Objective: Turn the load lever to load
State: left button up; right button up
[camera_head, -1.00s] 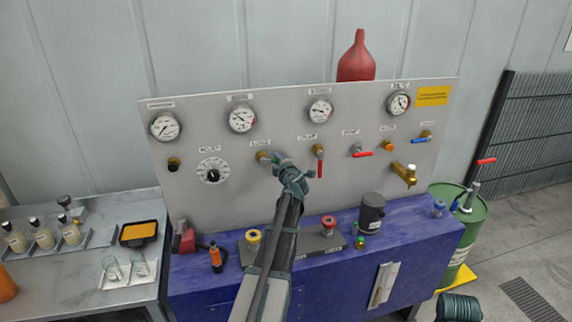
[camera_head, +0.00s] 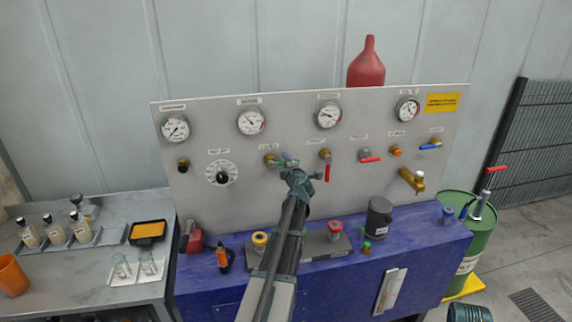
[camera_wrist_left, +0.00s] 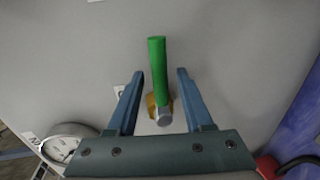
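The load lever is a green handle (camera_wrist_left: 157,70) on a brass valve body with a silver hub. In the head view its brass body (camera_head: 270,160) sits on the grey panel below a small label. The handle points sideways to the right there, mostly hidden by my gripper. My left gripper (camera_head: 289,162) is at the lever in front of the panel. In the left wrist view its two blue fingers (camera_wrist_left: 160,90) are apart, one on each side of the green handle, with gaps on both sides.
A red-handled lever (camera_head: 327,172) hangs down just right of my left gripper. A dial (camera_head: 221,174) is to the left, and gauges (camera_head: 251,122) line the panel's top. Below, the blue bench (camera_head: 330,285) holds a yellow-topped fitting (camera_head: 260,240), a red-topped fitting (camera_head: 335,229) and a dark canister (camera_head: 379,218).

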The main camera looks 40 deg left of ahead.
pick_arm(q)
jog(key=p+v, duration=0.2)
jog(key=v, duration=1.1)
jog(key=shift+s+d+p, duration=0.25)
jog(key=shift+d+p, duration=0.05)
jog(key=shift+d, duration=0.05)
jog(key=s+d+f+m+g+h+b, duration=0.2)
jog(key=d+f+m+h, duration=0.1)
jog(key=d+f+m, duration=0.65)
jog(key=s+d+f+m+g+h+b, duration=0.1)
jog(key=s+d+f+m+g+h, duration=0.3)
jog(key=d, duration=0.9)
jog(key=s+d+f+m+g+h+b, duration=0.1)
jog(key=s+d+f+m, duration=0.2)
jog(key=d+m, duration=0.3)
jog(key=s+d+f+m+g+h+b, duration=0.1)
jog(key=s+d+f+m, duration=0.2)
jog(key=s+d+m, duration=0.3)
jog(key=s+d+f+m+g+h+b, duration=0.1)
jog(key=s+d+f+m, duration=0.3)
jog(key=d, duration=0.7)
jog(key=s+m+g+h, duration=0.1)
jog(key=m, duration=0.1)
jog(key=shift+m, duration=0.35)
